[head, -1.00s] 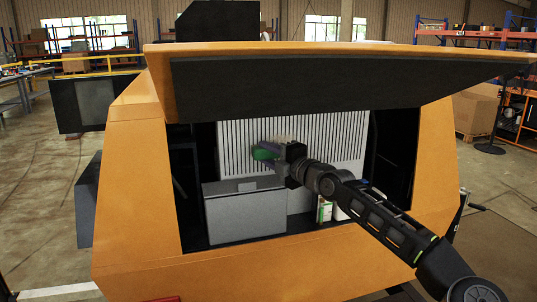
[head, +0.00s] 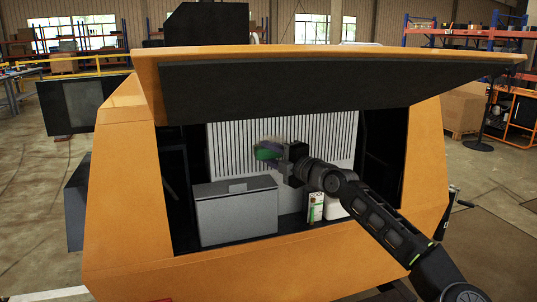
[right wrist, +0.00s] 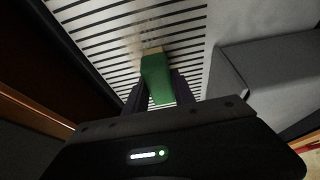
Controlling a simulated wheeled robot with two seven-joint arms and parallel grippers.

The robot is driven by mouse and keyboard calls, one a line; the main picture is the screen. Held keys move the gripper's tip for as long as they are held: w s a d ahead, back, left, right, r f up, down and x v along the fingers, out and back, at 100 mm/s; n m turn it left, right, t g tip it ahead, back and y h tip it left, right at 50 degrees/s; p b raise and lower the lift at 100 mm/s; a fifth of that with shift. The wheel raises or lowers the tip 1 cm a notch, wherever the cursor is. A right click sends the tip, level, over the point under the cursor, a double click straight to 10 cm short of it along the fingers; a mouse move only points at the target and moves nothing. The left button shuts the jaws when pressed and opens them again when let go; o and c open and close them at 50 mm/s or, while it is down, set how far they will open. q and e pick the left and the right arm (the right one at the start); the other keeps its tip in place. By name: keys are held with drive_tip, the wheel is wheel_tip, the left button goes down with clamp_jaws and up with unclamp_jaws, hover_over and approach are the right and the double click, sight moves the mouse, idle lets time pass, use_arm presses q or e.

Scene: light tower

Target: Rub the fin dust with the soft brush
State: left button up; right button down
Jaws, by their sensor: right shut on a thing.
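My right gripper (head: 277,160) is shut on the soft brush (head: 266,153), which has a green handle. The brush also shows in the right wrist view (right wrist: 156,80), between the fingers, with its pale bristle end toward the white slatted fins (head: 330,140). The fin dust (right wrist: 150,32) is a brownish smudge on the slats just beyond the bristles. I cannot tell whether the bristles touch the fins. My left gripper is not in view.
The fins stand inside an orange housing (head: 120,210) under a raised lid (head: 330,88). A grey box (head: 237,212) stands below and left of the gripper. A small green-and-white carton (head: 316,208) and a white container (head: 336,208) stand at the right. Dark side walls bound the opening.

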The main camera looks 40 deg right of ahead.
sight(281, 157)
drive_tip(key=shift+d, duration=0.15)
drive_tip(key=shift+s+d, duration=0.2)
drive_tip(key=shift+d, duration=0.55)
drive_tip(key=shift+s+d, duration=0.2)
drive_tip(key=shift+d, duration=0.5)
drive_tip(key=shift+s+d, duration=0.1)
drive_tip(key=shift+d, duration=0.05)
drive_tip(key=d, duration=0.1)
drive_tip(key=s+d, duration=0.1)
drive_tip(key=d, duration=0.1)
drive_tip(key=d, duration=0.1)
drive_tip(key=s+d+p, duration=0.1)
drive_tip(key=d, duration=0.1)
drive_tip(key=shift+d, duration=0.1)
